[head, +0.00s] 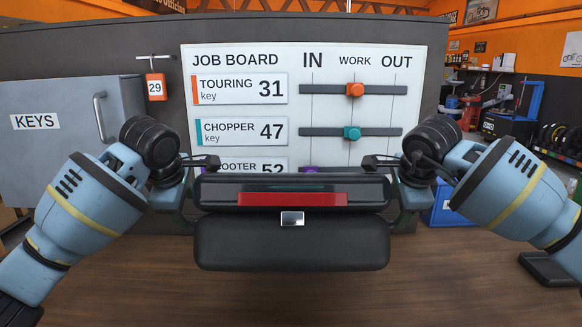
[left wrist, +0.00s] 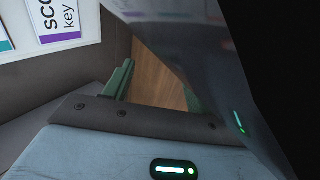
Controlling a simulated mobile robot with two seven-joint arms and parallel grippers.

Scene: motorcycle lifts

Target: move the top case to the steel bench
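The top case (head: 291,243) is a black, rounded box with a red reflector strip and a silver latch. It hangs level between my two arms, close in front of me. My left gripper (head: 203,168) is at its left end and my right gripper (head: 381,168) at its right end; both appear closed on it, though the contact is partly hidden. In the left wrist view, the dark case wall (left wrist: 180,40) fills much of the picture beside a green finger (left wrist: 118,80). I see no steel bench that I can identify.
A job board (head: 240,60) with sliders stands on a dark panel right behind the case. A grey KEYS cabinet (head: 60,150) is at the left. A blue box (head: 445,205) and a cluttered workshop area are at the right.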

